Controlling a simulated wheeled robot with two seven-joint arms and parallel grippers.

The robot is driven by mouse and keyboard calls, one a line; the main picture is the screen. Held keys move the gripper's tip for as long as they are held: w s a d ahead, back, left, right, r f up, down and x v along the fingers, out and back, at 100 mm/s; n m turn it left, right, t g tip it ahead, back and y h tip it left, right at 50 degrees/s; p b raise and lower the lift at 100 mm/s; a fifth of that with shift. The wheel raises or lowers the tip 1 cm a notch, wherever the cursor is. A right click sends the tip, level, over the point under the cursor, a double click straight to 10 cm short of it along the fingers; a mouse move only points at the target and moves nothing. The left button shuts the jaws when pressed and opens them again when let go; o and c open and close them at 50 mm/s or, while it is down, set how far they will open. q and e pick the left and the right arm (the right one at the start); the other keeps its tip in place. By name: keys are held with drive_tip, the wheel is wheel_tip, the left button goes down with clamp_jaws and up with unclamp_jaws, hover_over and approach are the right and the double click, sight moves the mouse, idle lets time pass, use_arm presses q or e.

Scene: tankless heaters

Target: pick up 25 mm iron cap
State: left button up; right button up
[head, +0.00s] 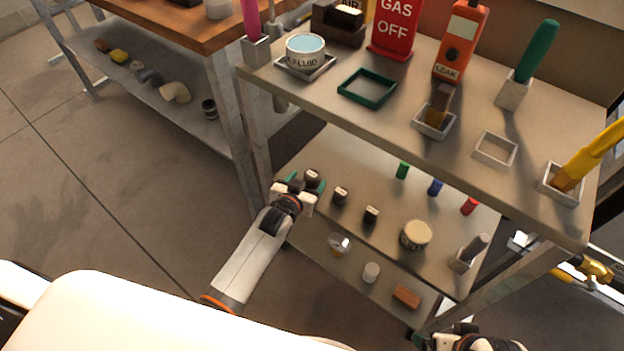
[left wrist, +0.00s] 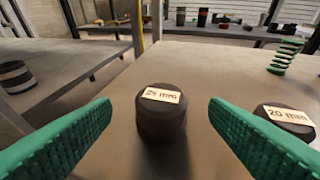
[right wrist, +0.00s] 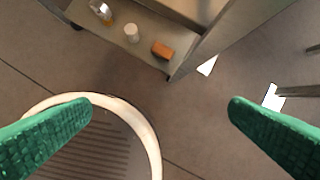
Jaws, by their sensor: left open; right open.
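The 25 mm iron cap (left wrist: 161,115) is a dark cylinder with a white "25 mm" label on top. It stands upright on the middle shelf, between the two green fingers of my left gripper (left wrist: 160,130), with space visible on both sides. In the head view the cap (head: 312,179) is at the shelf's left end, and my open left gripper (head: 301,184) is right at it, fingers around it. My right gripper (right wrist: 160,115) is open and empty over the floor in the right wrist view. In the head view it shows only partly at the bottom right edge.
A 20 mm cap (left wrist: 285,121) stands just right of the left gripper's right finger. Another dark cap (head: 371,215), a round tin (head: 416,234) and coloured cylinders share the shelf. The upper shelf (head: 455,135) overhangs it. A brown block (head: 407,297) lies on the bottom shelf.

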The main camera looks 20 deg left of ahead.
sight(312, 178)
use_arm(q)
drive_tip(key=shift+b+x, duration=0.4)
drive_tip(key=shift+x, duration=1)
use_arm(e)
drive_tip(key=shift+v, duration=1.5)
use_arm(q)
drive_tip(key=shift+d, duration=0.1)
drive_tip(key=c, duration=1.1)
drive_tip(key=shift+r, duration=0.1)
drive_tip(key=shift+c, duration=0.2)
